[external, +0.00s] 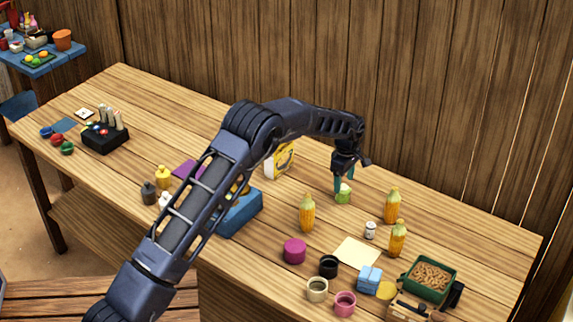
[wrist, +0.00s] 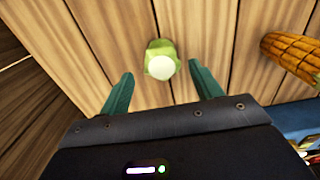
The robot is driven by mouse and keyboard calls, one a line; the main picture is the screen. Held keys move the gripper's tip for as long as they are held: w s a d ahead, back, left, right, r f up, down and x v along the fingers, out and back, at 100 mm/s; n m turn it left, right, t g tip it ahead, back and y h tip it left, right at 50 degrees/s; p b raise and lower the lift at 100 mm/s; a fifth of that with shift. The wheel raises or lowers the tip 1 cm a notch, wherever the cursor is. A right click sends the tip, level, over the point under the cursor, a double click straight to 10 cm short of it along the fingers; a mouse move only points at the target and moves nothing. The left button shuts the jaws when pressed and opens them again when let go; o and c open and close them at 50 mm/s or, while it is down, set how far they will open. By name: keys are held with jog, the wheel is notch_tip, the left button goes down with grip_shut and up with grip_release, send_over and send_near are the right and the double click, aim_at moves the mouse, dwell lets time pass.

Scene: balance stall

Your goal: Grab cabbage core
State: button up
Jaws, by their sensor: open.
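The cabbage core (external: 344,194) is a small light-green piece with a pale, whitish round face. It stands on the wooden table near the back, right of centre in the external view. In the wrist view the cabbage core (wrist: 160,60) lies ahead of the fingertips, between their lines and apart from both. My gripper (external: 344,182) points down just over the core in the external view. In the wrist view my gripper (wrist: 163,84) shows two green fingers spread wide, with nothing between them.
Several corn cobs stand close by, one (external: 307,213) to the left and one (external: 392,206) to the right. A small white jar (external: 370,230) stands in front. A yellow-and-white box (external: 280,160) and a blue box (external: 240,213) are to the left. The wooden wall (external: 430,110) rises behind.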

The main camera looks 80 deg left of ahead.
aim_at(343, 188)
jog(key=shift+d+f, duration=0.1)
jog(key=shift+f, duration=2.6)
jog(key=c, duration=1)
